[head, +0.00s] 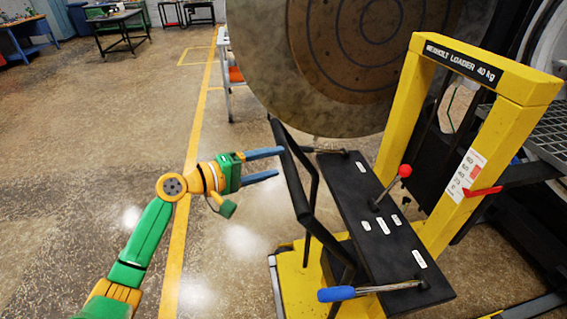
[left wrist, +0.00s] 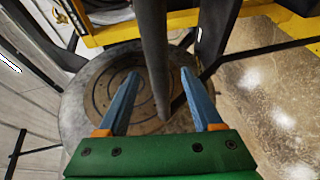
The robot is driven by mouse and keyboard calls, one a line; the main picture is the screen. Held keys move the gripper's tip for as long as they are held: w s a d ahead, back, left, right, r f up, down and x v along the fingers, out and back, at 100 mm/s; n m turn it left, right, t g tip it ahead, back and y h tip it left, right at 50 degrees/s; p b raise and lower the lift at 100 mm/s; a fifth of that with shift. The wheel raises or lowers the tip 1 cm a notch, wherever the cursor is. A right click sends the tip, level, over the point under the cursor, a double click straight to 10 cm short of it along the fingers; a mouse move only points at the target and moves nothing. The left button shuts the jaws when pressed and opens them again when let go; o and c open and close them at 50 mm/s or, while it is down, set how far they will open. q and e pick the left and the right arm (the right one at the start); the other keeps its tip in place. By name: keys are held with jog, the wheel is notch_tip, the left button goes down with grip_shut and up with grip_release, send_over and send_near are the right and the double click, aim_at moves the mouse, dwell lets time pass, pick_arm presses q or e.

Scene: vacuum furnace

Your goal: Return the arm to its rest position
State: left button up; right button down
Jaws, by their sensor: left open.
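My left arm reaches in from the lower left in the head view. Its gripper (head: 277,164) has two blue fingers that stand apart, pointing right toward the black push handle (head: 292,180) of the yellow loader (head: 520,82). In the left wrist view the open fingers (left wrist: 158,98) show with the dark handle bar (left wrist: 153,45) between or just beyond them. I cannot tell whether they touch the bar. Nothing is held in the fingers. My right gripper does not show.
The loader's black panel (head: 360,190) carries a red-knobbed lever (head: 404,171) and a blue-gripped lever (head: 337,294). A large round furnace door (head: 270,70) stands behind. A yellow floor line (head: 193,170) runs past my arm. Open floor (head: 80,150) lies to the left.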

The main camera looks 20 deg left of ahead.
pick_arm(q)
jog(key=v, duration=0.3)
jog(key=s+a+f+g+y, duration=0.2)
jog(key=f, duration=0.8)
jog(key=s+a+f+g+y, duration=0.1)
jog(key=s+f+y, duration=0.15)
jog(key=f, duration=0.85)
jog(key=s+a+f+g+y, duration=0.1)
jog(key=a+f+g+y, duration=0.1)
jog(key=f, duration=0.8)
jog(key=s+d+f+m+g+y, duration=0.2)
jog(key=s+d+f+m+g, duration=0.15)
jog(key=s+f, duration=0.85)
jog(key=s+d+f+m+g, duration=0.1)
jog(key=s+d+f+m, duration=0.1)
jog(key=s, duration=0.4)
jog(key=s+d+f+m+g, duration=0.1)
jog(key=s+d+f+m, duration=0.2)
jog(key=s, duration=0.4)
jog(key=s+d+f+m+g, duration=0.2)
jog(key=s+d+f+m, duration=0.1)
jog(key=s+m, duration=0.2)
jog(key=shift+s+d+f, duration=0.15)
jog(key=shift+s+f, duration=0.05)
jog(key=shift+s, duration=0.9)
